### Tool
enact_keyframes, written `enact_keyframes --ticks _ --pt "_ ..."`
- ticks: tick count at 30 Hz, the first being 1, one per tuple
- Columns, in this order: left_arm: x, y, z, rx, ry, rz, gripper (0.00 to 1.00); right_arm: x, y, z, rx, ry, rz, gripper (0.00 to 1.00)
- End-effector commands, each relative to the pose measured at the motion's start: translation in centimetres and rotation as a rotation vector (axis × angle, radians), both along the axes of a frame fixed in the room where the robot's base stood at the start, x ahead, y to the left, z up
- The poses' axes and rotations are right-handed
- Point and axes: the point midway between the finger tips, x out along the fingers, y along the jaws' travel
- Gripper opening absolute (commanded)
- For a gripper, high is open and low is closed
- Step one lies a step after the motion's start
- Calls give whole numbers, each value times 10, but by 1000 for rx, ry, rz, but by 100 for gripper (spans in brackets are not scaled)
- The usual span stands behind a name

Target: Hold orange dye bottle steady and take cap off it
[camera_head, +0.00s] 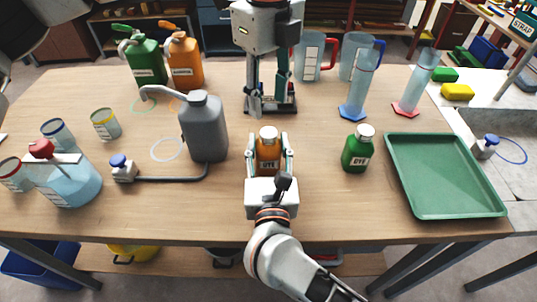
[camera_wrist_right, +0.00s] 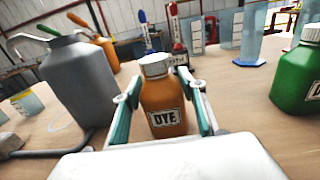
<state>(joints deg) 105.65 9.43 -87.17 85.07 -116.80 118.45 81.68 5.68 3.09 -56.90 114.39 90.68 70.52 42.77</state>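The orange dye bottle (camera_head: 268,157) stands upright on the table with its white cap (camera_head: 268,133) on; both also show in the right wrist view (camera_wrist_right: 163,100). My right gripper (camera_head: 269,160) is at the bottle's body, one finger on each side, closed on it below the cap. In the right wrist view its green-padded fingers (camera_wrist_right: 158,95) flank the bottle. My left gripper (camera_head: 268,103) points down behind the bottle, with its fingers apart and nothing between them. It is clear of the cap.
A grey spouted bottle (camera_head: 205,128) stands left of the orange bottle. A green dye bottle (camera_head: 358,149) and a green tray (camera_head: 446,175) are to the right. A dark rack (camera_head: 287,106) is behind my left gripper. Cylinders and jugs (camera_head: 310,55) stand farther back.

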Motion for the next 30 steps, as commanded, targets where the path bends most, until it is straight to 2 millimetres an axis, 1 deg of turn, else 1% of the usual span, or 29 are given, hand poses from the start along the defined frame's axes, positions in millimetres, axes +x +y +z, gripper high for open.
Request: enact_keyframes --ticks 5,8,11,30 --pt "0 0 0 0 0 -30 39 0 0 0 -1 0 0 0" --pt "0 0 0 0 0 -111 39 0 0 0 -1 0 0 0" --pt "0 0 0 0 0 -251 39 0 0 0 -1 0 0 0" --pt "0 0 0 0 0 -1413 39 0 0 -1 -1 0 0 0"
